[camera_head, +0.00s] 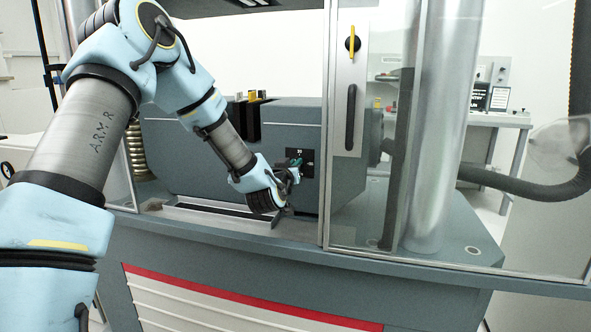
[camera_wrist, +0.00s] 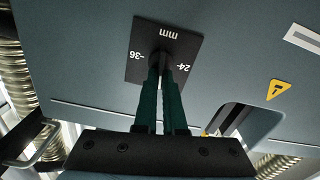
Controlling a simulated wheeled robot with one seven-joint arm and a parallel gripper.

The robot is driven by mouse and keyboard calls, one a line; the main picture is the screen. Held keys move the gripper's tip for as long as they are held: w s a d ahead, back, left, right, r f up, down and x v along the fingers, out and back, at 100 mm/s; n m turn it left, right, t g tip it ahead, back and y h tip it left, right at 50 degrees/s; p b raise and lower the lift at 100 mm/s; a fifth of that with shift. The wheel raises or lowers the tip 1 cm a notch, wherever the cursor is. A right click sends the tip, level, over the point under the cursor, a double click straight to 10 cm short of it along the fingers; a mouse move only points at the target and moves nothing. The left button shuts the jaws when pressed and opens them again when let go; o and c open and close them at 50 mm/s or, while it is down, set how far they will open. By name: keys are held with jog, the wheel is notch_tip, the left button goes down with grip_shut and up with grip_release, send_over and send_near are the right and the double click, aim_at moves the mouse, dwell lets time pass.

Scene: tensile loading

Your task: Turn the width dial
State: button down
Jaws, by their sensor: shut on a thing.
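The width dial's black square plate (camera_wrist: 144,35) is on the grey machine face in the wrist view, marked "mm", "36" and "24". In the head view the plate (camera_head: 307,160) is on the front of the grey block, right of my gripper. My gripper's green fingers (camera_wrist: 162,98) reach up to the middle of the plate and are shut on the dial knob (camera_wrist: 163,57). The knob is mostly hidden between the fingertips. In the head view my gripper (camera_head: 295,162) meets the plate from the left.
A clear door with a metal frame and black handle (camera_head: 350,117) stands right of the dial. A slotted tray (camera_head: 225,217) lies below my wrist. A yellow warning triangle (camera_wrist: 278,90) is right of the plate. A thick grey hose (camera_head: 520,186) runs at the far right.

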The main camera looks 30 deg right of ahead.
jog(key=shift+w+a+f+n+b, duration=0.1)
jog(key=shift+w+f+n+b, duration=0.1)
jog(key=shift+n+b, duration=2.05)
jog(key=shift+w+a+f+n+b, duration=0.2)
jog(key=shift+n+b, duration=1.2)
jog(key=shift+n, duration=1.7)
jog(key=shift+a+f+n+b, duration=0.1)
jog(key=shift+f+n+b, duration=0.15)
jog(key=shift+n+b, duration=2)
jog(key=shift+n+p, duration=0.4)
jog(key=shift+n, duration=0.2)
jog(key=c, duration=1)
grip_release()
jog(key=shift+s, duration=0.1)
jog(key=b+v, duration=0.1)
jog(key=v, duration=0.9)
jog(key=shift+s+a, duration=0.25)
